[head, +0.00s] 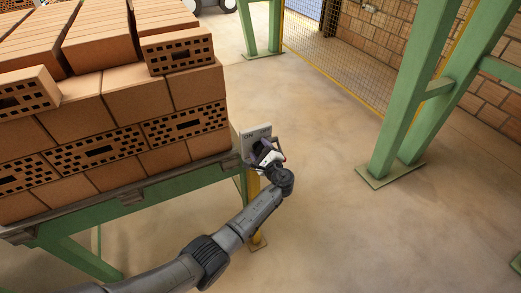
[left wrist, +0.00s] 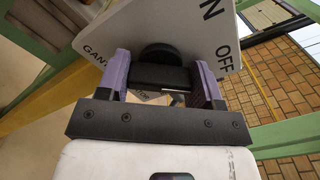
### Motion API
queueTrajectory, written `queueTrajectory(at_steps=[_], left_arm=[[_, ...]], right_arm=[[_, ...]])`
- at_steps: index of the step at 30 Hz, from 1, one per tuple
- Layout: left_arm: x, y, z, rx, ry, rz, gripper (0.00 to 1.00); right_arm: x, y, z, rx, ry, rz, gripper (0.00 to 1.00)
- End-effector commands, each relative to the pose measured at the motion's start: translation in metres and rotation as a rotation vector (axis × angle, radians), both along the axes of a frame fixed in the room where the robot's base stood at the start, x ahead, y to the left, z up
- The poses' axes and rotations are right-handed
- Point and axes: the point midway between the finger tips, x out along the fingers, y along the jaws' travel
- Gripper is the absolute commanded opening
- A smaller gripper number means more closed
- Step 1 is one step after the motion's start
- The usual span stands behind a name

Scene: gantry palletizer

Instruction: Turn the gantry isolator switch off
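The isolator switch is a pale grey plate (head: 250,143) on a yellow post at the corner of the brick stand, with small ON and OFF marks along its top. My left gripper (head: 266,155) is at the front of this plate and hides most of its knob. In the left wrist view the plate (left wrist: 105,38) shows tilted, with OFF at its right. The black handle (left wrist: 160,76) lies between the purple-padded fingers of my left gripper (left wrist: 162,82), which appear to touch it on both sides. My right gripper is not in view.
Stacked bricks (head: 120,100) on a green stand (head: 185,183) rise just left of the switch. Green posts (head: 415,95) and a yellow-edged mesh fence (head: 340,55) stand to the right and behind. The floor (head: 370,230) right of my left arm is clear.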

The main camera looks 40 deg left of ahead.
Motion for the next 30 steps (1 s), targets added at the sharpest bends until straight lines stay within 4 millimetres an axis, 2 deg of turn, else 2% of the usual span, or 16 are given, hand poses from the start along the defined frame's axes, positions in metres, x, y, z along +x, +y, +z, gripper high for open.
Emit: queueTrajectory(at_steps=[1, 8, 17, 20, 30], left_arm=[[0.000, 0.000, 0.000, 0.002, 0.001, -0.001, 0.64], [0.000, 0.000, 0.000, 0.000, 0.000, 0.000, 0.85], [-0.001, -0.004, 0.000, -0.001, -0.001, -0.001, 0.85], [-0.005, -0.013, 0.000, -0.002, 0.000, -0.002, 0.85], [-0.033, -0.072, -0.001, -0.003, -0.001, -0.002, 0.85]], right_arm=[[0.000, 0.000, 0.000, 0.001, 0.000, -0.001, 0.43], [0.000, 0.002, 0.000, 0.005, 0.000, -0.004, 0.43], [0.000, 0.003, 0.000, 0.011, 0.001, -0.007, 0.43], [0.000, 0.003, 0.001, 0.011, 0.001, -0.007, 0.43], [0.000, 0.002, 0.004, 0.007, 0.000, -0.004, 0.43]])
